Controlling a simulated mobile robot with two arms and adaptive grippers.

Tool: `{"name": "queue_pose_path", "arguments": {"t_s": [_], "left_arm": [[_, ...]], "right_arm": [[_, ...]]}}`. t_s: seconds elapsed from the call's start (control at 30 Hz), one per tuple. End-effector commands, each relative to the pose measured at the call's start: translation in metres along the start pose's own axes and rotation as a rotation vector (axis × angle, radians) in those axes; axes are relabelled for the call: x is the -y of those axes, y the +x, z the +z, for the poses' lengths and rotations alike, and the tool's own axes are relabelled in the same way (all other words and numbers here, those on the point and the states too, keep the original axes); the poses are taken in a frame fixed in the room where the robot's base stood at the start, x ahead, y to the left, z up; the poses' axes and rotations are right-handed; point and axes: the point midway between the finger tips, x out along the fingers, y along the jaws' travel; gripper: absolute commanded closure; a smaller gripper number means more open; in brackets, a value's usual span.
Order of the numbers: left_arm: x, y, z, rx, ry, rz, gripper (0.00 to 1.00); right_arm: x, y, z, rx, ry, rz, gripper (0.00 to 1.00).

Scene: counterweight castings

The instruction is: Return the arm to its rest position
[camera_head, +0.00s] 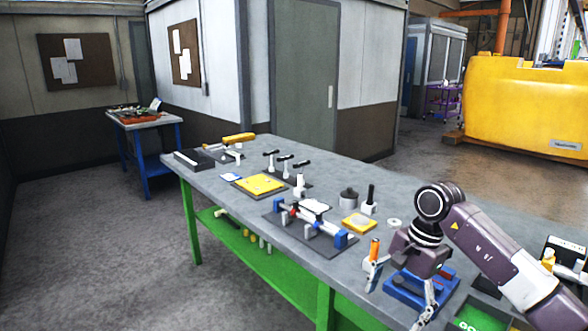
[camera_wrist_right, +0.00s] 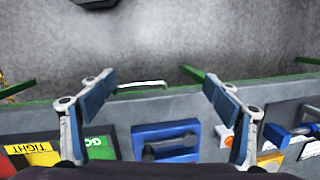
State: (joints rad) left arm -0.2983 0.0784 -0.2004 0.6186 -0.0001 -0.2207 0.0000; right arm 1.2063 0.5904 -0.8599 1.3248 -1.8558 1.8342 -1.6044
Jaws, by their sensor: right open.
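My right arm comes in from the right in the head view. Its gripper (camera_head: 398,297) points down near the front edge of the grey bench (camera_head: 235,192), by a blue fixture (camera_head: 408,292). In the right wrist view the gripper's two fingers (camera_wrist_right: 157,95) stand wide apart with nothing between them. The blue fixture (camera_wrist_right: 140,132) lies below the gripper on the bench and holds a dark grey part (camera_wrist_right: 172,146). My left gripper is not in view.
An orange-handled tool (camera_head: 374,250) stands close to the right gripper. A green bin marked GO (camera_wrist_right: 98,148) and a bin marked TIGHT (camera_wrist_right: 38,157) are near the fixture. A blue-ended fixture (camera_head: 340,239) and yellow plate (camera_head: 260,184) lie further left. Floor beyond the front edge is clear.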

Motion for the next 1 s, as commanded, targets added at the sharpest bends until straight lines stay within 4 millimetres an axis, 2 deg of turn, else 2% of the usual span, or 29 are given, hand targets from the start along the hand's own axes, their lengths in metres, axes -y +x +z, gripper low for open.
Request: {"name": "queue_pose_path", "arguments": {"t_s": [0.1, 0.27, 0.37, 0.4, 0.47, 0.57, 0.67, 0.7, 0.8, 0.87, 0.9, 0.97, 1.0], "left_arm": [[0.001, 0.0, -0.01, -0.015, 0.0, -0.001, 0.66], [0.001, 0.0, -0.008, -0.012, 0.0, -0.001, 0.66], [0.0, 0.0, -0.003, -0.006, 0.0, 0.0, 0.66], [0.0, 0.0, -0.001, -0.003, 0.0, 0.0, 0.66], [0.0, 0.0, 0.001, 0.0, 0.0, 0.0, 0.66], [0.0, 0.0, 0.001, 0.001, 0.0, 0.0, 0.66], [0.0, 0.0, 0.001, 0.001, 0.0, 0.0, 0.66], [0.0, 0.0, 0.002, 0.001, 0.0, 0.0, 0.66], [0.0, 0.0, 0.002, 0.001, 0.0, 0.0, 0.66], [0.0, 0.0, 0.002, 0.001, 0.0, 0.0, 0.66], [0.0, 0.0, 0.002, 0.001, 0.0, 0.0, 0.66], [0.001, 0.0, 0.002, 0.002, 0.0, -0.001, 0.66], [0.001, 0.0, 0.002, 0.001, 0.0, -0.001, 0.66]], "right_arm": [[0.014, 0.031, 0.027, 0.14, 0.08, -0.049, 0.18], [0.042, 0.077, 0.077, 0.426, 0.295, -0.134, 0.18], [0.067, 0.106, 0.113, 0.693, 0.551, -0.181, 0.18], [0.077, 0.117, 0.123, 0.813, 0.685, -0.193, 0.18], [0.091, 0.132, 0.13, 0.99, 0.906, -0.203, 0.18], [0.105, 0.162, 0.12, 1.264, 1.317, -0.19, 0.18], [0.098, 0.211, 0.088, 1.499, 1.78, -0.148, 0.18], [0.088, 0.237, 0.072, 1.578, 1.974, -0.126, 0.18], [0.052, 0.294, 0.04, 1.71, 2.372, -0.083, 0.18], [0.025, 0.329, 0.026, 1.759, 2.585, -0.059, 0.18], [0.005, 0.351, 0.019, -1.662, -2.535, 0.043, 0.18], [-0.027, 0.384, 0.012, -1.504, -2.428, 0.026, 0.18], [-0.05, 0.405, 0.01, -1.407, -2.357, 0.017, 0.18]]}}
